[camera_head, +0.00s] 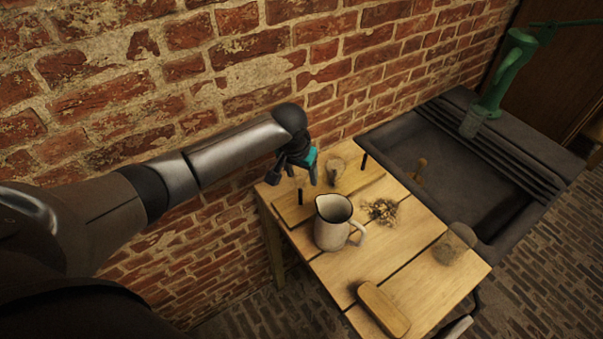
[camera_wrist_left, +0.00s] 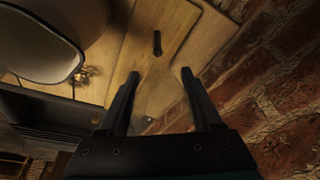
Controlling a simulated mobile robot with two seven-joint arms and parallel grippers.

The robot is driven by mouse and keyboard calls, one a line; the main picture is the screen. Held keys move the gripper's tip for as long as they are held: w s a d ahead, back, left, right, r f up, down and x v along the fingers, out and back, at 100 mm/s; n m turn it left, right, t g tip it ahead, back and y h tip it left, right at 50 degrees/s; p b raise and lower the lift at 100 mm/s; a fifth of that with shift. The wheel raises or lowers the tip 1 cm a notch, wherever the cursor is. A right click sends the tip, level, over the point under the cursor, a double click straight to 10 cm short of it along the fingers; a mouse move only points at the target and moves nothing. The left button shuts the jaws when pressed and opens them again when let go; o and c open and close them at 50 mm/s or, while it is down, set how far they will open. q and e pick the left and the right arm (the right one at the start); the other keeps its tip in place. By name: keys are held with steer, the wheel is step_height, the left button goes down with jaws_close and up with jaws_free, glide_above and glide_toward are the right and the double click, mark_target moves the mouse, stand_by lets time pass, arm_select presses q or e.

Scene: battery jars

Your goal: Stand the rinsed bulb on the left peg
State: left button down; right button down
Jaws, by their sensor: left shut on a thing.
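My left gripper (camera_head: 302,176) is over the far left end of the wooden bench. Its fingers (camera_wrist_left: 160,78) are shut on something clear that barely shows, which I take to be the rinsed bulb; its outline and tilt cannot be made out. The dark left peg (camera_head: 300,196) stands upright just below the gripper, apart from it, with nothing visible on it. A dark peg (camera_wrist_left: 157,43) shows beyond the fingertips in the left wrist view. The right peg (camera_head: 363,162) stands bare near the sink. My right gripper is not in view.
A white jug (camera_head: 333,226) stands close in front of the pegs. A stained glass (camera_head: 335,168) is beside the gripper, and another (camera_head: 457,240) is at the right. A crumbly heap (camera_head: 381,210), a wooden block (camera_head: 383,309), the dark sink (camera_head: 440,165) and the brick wall (camera_head: 220,90) surround.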

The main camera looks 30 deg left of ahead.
mark_target(301, 192)
arm_select(q)
steer(key=shift+f+b, duration=1.75)
steer(key=shift+f, duration=1.9)
jaws_free()
steer(key=shift+s+r, duration=0.1)
steer(key=shift+r, duration=0.55)
steer(key=p+v, duration=0.3)
steer(key=v, duration=1.1)
steer(key=shift+f, duration=0.1)
